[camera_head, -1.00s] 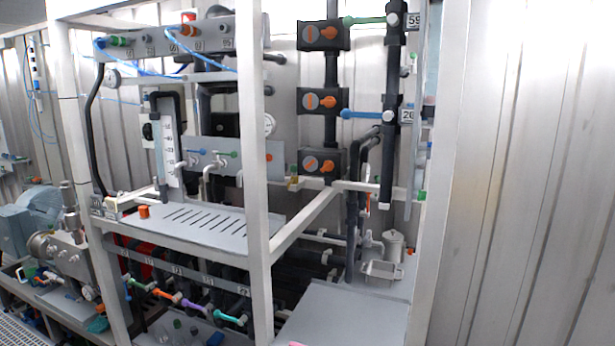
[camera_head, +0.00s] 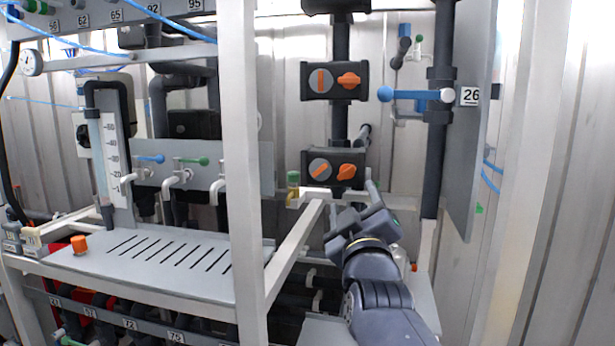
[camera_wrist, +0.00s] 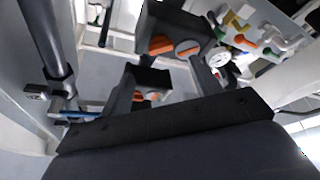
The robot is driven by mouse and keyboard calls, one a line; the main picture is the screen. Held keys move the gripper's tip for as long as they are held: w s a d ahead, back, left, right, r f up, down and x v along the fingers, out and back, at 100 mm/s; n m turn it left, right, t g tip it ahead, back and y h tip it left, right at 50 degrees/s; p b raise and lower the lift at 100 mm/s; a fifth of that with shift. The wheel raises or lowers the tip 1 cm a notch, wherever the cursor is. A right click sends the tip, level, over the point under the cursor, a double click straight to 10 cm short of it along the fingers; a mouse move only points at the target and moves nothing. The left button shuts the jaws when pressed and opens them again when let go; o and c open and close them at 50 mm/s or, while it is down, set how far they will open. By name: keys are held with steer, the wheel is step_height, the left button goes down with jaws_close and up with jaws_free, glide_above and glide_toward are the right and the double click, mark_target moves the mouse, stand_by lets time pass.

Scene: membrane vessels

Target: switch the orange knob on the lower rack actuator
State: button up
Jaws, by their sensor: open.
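The lower rack actuator (camera_head: 333,168) is a black box on a dark vertical pipe. It has a grey round dial with a slanted orange bar and, right of it, an orange knob (camera_head: 347,171). My gripper (camera_head: 354,205) is open and empty, just below and right of this box; it appears apart from the knob. In the wrist view the picture is turned over: the nearer black box with its orange knob (camera_wrist: 160,45) appears to be the lower actuator. My gripper's dark body fills the bottom there; its fingertips are not clearly seen.
Another actuator (camera_head: 335,81) sits above on the same pipe. A blue valve handle (camera_head: 405,95) sticks out leftward from the pipe at right, beside a grey panel (camera_head: 470,150). A white frame post (camera_head: 240,150) stands at left, with a slotted grey shelf (camera_head: 160,255) behind it.

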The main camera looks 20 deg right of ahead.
mark_target(347, 176)
steer(key=p+x, duration=0.2)
steer(key=x, duration=0.6)
steer(key=shift+w+p, duration=0.15)
steer(key=shift+p, duration=0.15)
steer(key=shift+c, duration=0.4)
steer(key=c, duration=0.9)
